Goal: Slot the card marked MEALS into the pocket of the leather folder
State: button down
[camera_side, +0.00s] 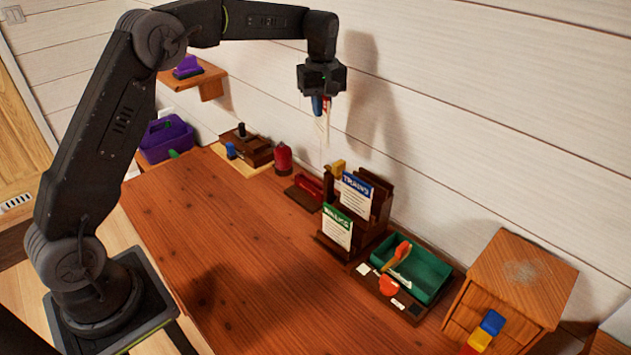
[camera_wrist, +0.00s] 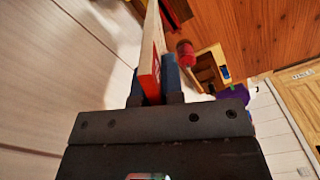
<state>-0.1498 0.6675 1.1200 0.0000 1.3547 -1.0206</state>
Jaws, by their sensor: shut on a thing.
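My gripper (camera_side: 320,104) is raised above the back of the desk, near the wall, with its blue fingers pointing down. It is shut on a thin pale card with a red band (camera_side: 326,122). In the wrist view the card (camera_wrist: 150,62) is nearly edge-on between the blue fingers (camera_wrist: 155,80), and its lettering cannot be read. A brown stepped holder (camera_side: 382,205), seemingly the leather folder, stands upright below and to the right of my gripper. A blue-topped TRAINS card (camera_side: 356,196) and a green-topped card (camera_side: 337,227), seemingly WALKS, stand in it. The held card is clear of it.
A green tray (camera_side: 428,277) with an orange-handled tool (camera_side: 397,255) lies right of the holder. A wooden drawer box (camera_side: 520,270) stands farther right. A red item (camera_side: 309,187), a red canister (camera_side: 283,158) and a wooden box (camera_side: 256,152) line the back. The desk's front is clear.

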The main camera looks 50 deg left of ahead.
jog(key=s+a+f+m, duration=0.3)
jog(key=a+f+m, duration=0.3)
jog(key=m, duration=1)
jog(key=s+a+f+m, duration=0.35)
jog(key=a+m, duration=0.45)
jog(key=m, duration=0.7)
jog(key=shift+w+d+f, duration=1.35)
jog(key=shift+d+f, duration=0.1)
jog(key=shift+f, duration=0.5)
jog(key=shift+w+d+f, duration=1.3)
jog(key=shift+d+f, duration=0.15)
jog(key=shift+f, duration=0.45)
jog(key=shift+w+d+f, duration=1.35)
jog(key=shift+d+f, duration=0.1)
jog(key=shift+f, duration=0.5)
jog(key=shift+f, duration=0.1)
jog(key=c, duration=1.3)
grip_release()
jog(key=shift+o, duration=0.2)
